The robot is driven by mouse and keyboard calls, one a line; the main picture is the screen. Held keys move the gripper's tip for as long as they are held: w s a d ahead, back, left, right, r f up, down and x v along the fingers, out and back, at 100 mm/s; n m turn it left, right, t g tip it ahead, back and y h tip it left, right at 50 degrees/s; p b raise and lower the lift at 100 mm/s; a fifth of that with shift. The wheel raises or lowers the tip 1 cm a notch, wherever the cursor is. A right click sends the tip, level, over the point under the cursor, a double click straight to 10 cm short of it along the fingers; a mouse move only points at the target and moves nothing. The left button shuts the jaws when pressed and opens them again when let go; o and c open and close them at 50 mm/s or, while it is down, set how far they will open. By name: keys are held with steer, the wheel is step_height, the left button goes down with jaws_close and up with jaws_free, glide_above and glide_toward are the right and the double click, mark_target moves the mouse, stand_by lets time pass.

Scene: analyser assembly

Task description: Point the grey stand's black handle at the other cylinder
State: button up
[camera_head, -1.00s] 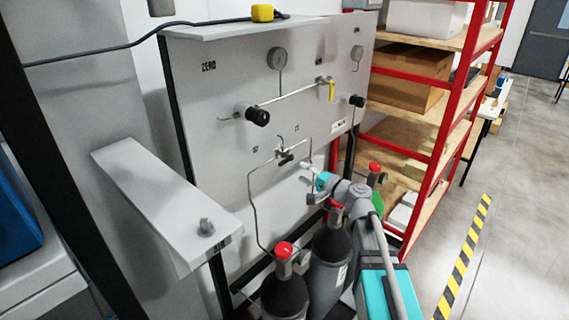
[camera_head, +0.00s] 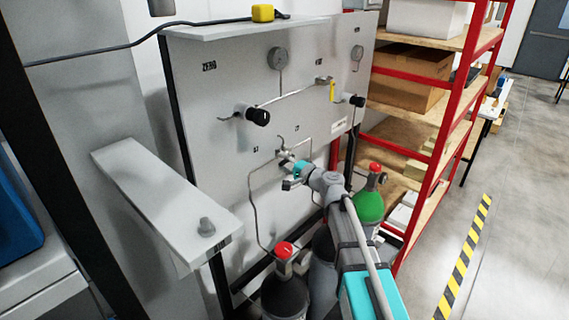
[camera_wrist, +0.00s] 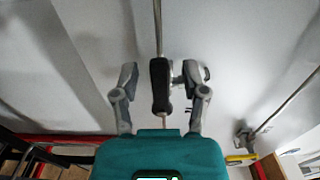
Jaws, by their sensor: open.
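The grey stand is an upright panel (camera_head: 225,130) with thin pipes and valves. Its black handle (camera_wrist: 160,85) shows in the wrist view, lying lengthwise up and down that picture, in line with a thin pipe. My gripper (camera_wrist: 159,74) is open, with one finger on each side of the handle; the left finger is apart from it. In the head view my gripper (camera_head: 290,172) is at the panel's lower middle and hides most of the handle. A dark cylinder with a red cap (camera_head: 284,292) stands below left. Another dark cylinder (camera_head: 322,268) is partly behind my arm.
A green cylinder with a red cap (camera_head: 369,206) stands right of my arm. Black knobs (camera_head: 258,117) and a yellow lever (camera_head: 332,91) sit higher on the panel. A red-framed shelf (camera_head: 440,140) stands right. A pale ledge (camera_head: 165,205) juts out at left. Floor is free far right.

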jaws_close()
